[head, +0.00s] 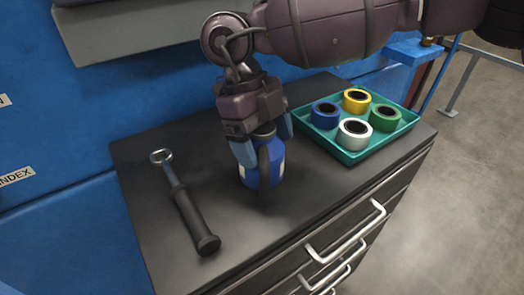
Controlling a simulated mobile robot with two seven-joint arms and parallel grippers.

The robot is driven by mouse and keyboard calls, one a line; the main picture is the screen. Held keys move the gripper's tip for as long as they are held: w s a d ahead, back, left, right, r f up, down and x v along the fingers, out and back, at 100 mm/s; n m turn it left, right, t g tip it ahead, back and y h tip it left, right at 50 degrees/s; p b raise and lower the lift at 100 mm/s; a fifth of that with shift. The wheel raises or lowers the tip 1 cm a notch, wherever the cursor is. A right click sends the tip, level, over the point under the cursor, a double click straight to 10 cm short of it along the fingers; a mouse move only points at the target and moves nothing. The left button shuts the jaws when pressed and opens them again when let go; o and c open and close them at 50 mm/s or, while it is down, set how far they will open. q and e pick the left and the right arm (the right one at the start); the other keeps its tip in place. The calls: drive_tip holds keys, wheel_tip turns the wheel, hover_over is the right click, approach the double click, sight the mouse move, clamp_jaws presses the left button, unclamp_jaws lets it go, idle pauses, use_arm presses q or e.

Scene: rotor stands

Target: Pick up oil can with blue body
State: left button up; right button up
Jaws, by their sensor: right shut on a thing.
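The oil can (265,170) has a blue body with pale patches and a dark handle or spout strip on its near side. It appears upright at the middle of the dark cabinet top. My right gripper (262,143) comes down from above and is shut on the can's upper part, with a blue-grey finger on each side. The top of the can is hidden by the gripper. I cannot tell whether the can's base touches the cabinet top. My left gripper is not in view.
The dark cabinet (160,240) has drawers with pale handles on its front. A wrench-like tool with a black grip (187,207) lies left of the can. A teal tray (352,158) holding several coloured tape rolls sits behind right. A blue wall (60,150) stands behind.

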wheel_tip(320, 180, up, 9)
drive_tip(key=shift+r+p, duration=0.2)
drive_tip(key=shift+p, duration=0.7)
drive_tip(key=shift+r, duration=0.35)
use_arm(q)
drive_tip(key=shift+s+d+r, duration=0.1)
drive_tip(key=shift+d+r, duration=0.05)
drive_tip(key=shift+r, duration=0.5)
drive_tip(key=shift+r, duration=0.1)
use_arm(e)
drive_tip(key=o, duration=0.4)
drive_tip(key=c, duration=0.7)
drive_tip(key=shift+r+p, duration=0.75)
drive_tip(key=shift+r, duration=0.6)
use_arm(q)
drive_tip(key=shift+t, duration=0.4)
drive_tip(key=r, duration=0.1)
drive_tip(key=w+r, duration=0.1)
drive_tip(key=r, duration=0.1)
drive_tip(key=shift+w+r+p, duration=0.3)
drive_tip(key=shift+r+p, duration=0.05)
use_arm(e)
drive_tip(key=shift+r, duration=0.7)
